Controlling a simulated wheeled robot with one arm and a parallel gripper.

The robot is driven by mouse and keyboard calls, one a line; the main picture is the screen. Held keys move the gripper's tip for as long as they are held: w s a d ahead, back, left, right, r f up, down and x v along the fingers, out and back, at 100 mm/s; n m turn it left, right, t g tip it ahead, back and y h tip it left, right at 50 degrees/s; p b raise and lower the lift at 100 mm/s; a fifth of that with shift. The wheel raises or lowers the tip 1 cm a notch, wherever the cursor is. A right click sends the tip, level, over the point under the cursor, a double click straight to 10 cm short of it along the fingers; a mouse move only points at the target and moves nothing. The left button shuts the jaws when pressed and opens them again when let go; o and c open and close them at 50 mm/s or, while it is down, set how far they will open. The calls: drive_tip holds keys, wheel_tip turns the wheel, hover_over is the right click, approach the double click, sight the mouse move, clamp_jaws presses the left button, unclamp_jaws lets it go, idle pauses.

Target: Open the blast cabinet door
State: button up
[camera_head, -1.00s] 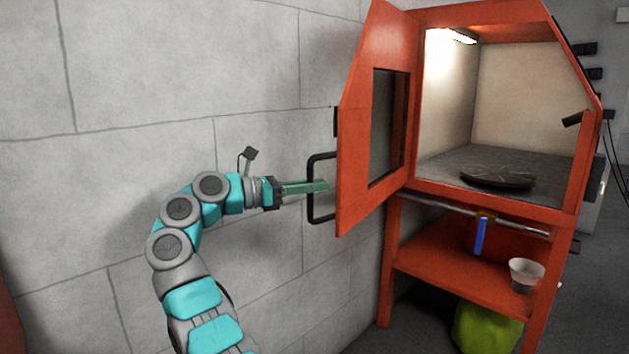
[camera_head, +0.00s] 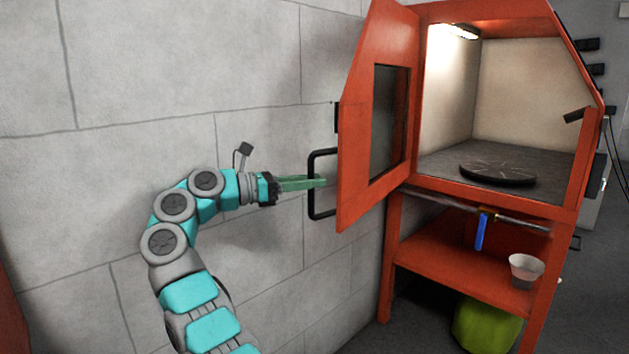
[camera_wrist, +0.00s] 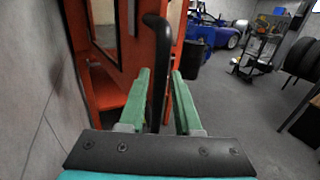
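The blast cabinet (camera_head: 584,185) is orange. Its windowed door (camera_head: 355,150) stands swung wide open to the left, near the grey wall. The door's black handle (camera_head: 312,205) is a U-shaped bar on the side facing the wall. My gripper (camera_head: 322,183) has green fingers that reach across the handle's upright bar. In the wrist view, the handle (camera_wrist: 158,60) runs between the two spread fingers of my gripper (camera_wrist: 160,85). Gaps show beside the bar, wider on the right, so the gripper is open around it. Contact with the left finger cannot be told.
A dark round turntable (camera_head: 498,174) lies inside the lit cabinet. Below, a white cup (camera_head: 526,268) stands on the lower shelf (camera_head: 440,268), with a green bag (camera_head: 486,325) under it. The grey block wall (camera_head: 150,75) is close behind my arm.

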drive_tip(key=p+v, duration=0.2)
drive_tip(key=v, duration=0.4)
drive_tip(key=shift+s+a, duration=0.25)
drive_tip(key=shift+a, duration=0.1)
